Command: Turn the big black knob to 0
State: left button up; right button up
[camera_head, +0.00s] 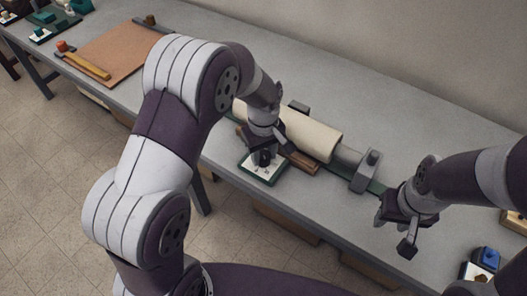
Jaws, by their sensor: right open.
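A white panel with a dark green border (259,172) lies near the front edge of the grey bench. A big black knob (264,158) sits on its upper part. My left gripper (263,150) is directly above the knob, pointing down, and partly hides it. I cannot tell whether its fingers touch the knob or how far they are open. The number marks on the panel are too small to read. My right gripper (398,232) is open and empty over the bench, to the right of the panel.
A cream roller (312,134) on a grey-ended stand lies just behind the panel. A blue knob (487,258) sits on another panel at the lower right. A brown board (112,52) with a yellow bar lies at the left.

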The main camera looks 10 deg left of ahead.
pick_arm(q)
jog(key=shift+r+m+p, duration=0.2)
jog(key=shift+m+p, duration=1.55)
jog(key=shift+m, duration=0.25)
jog(key=m+p, duration=0.2)
jog(key=m, duration=0.1)
jog(key=shift+f+m+p, duration=0.1)
jog(key=shift+m+p, duration=0.4)
jog(key=shift+m, duration=1.1)
jog(key=o, duration=1.1)
jog(key=shift+c, duration=0.2)
